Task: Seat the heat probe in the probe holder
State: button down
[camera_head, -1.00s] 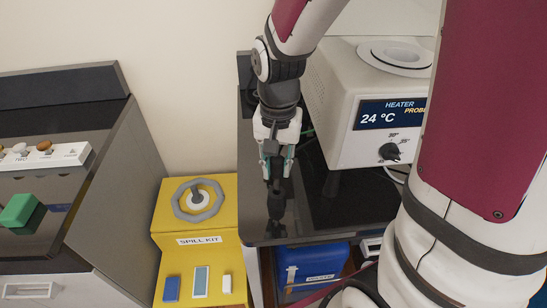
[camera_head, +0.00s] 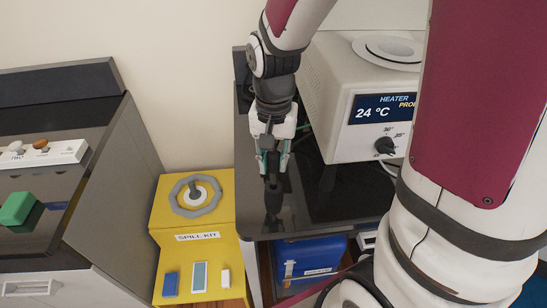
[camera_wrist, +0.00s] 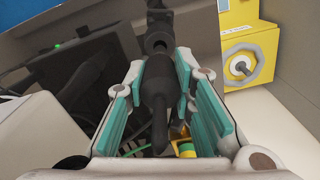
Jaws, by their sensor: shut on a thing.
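My gripper (camera_head: 272,163) points down over the dark glossy counter, left of the heater (camera_head: 340,110). It is shut on a dark heat probe (camera_wrist: 157,88), which lies between the teal finger pads in the wrist view. A dark upright shape, apparently the probe (camera_head: 272,188), shows under the fingers in the head view. Past the probe in the wrist view is a dark ringed part (camera_wrist: 156,43); I cannot tell whether it is the probe holder or touches the probe. The heater display reads 24 °C, with a partly hidden word beginning PRO.
A yellow spill kit (camera_head: 160,235) stands left of the counter (camera_head: 310,215). A blue container (camera_head: 315,255) is under the counter. A bench with a green block (camera_head: 18,209) is at far left. My arm hides the right side.

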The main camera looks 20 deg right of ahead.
aim_at(274, 183)
jog(key=shift+f+b, duration=1.45)
jog(key=shift+f, duration=1.35)
jog(key=c, duration=1.3)
grip_release()
jog(key=shift+r, duration=0.1)
notch_tip(274, 183, up, 12)
jog(key=shift+f, duration=0.1)
jog(key=s+r+n+t, duration=0.1)
jog(key=s+r+n, duration=0.1)
jog(key=s, duration=0.1)
jog(key=s+r+n+t, duration=0.2)
jog(key=s, duration=0.2)
jog(key=s+r+n+t, duration=0.1)
jog(key=s+r+n, duration=0.1)
jog(key=s+r, duration=0.1)
jog(key=shift+s+d+n+t, duration=0.2)
jog(key=shift+s+n+t, duration=0.2)
jog(key=shift+s, duration=0.3)
